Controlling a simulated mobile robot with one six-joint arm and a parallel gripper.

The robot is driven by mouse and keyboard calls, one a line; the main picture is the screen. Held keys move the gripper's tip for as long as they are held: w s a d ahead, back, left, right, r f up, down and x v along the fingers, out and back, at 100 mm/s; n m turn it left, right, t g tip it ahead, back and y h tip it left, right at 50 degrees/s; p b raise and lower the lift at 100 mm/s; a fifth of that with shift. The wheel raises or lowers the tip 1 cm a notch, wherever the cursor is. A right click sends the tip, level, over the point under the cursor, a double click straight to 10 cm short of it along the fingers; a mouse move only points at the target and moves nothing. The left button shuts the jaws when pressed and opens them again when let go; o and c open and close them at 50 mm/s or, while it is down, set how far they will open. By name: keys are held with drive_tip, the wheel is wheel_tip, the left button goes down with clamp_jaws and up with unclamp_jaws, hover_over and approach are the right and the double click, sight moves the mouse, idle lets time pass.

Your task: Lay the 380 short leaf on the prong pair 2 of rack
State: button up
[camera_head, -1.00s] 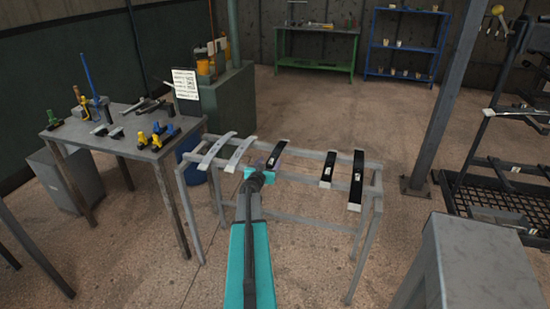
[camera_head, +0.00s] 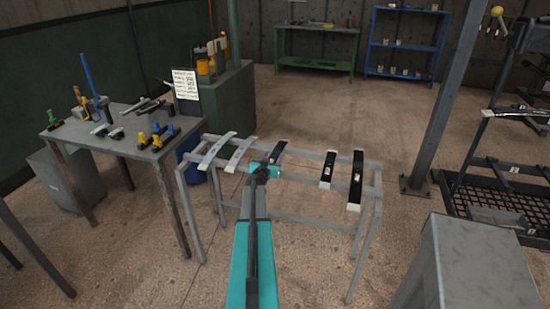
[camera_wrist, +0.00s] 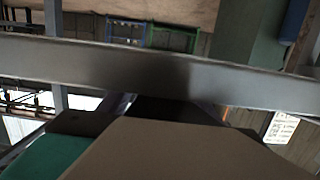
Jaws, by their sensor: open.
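Several leaves lie across a grey stand: two pale grey leaves (camera_head: 216,149) (camera_head: 239,154) at the left, and black leaves with white labels at the middle (camera_head: 279,157) and right (camera_head: 327,169) (camera_head: 356,180). The labels are too small to read, so I cannot tell which is the 380 short leaf. My gripper (camera_head: 267,170) is open at the middle black leaf, whose near part it hides. I cannot tell whether they touch. The rack (camera_head: 508,130) with dark prongs stands at the far right; its pair numbers are not readable.
The grey stand (camera_head: 310,156) has open floor behind it. A tool table (camera_head: 115,143) stands at the left, a grey post (camera_head: 437,100) and a grey bench (camera_head: 485,255) at the right. In the wrist view a grey bar (camera_wrist: 90,65) crosses close to the camera.

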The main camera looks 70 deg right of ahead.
sight(273, 158)
idle(0.4)
clamp_jaws()
drive_tip(key=shift+r, duration=0.1)
drive_tip(key=shift+r, duration=0.1)
wheel_tip(273, 158, up, 18)
drive_tip(key=p, duration=0.4)
idle(0.6)
idle(0.5)
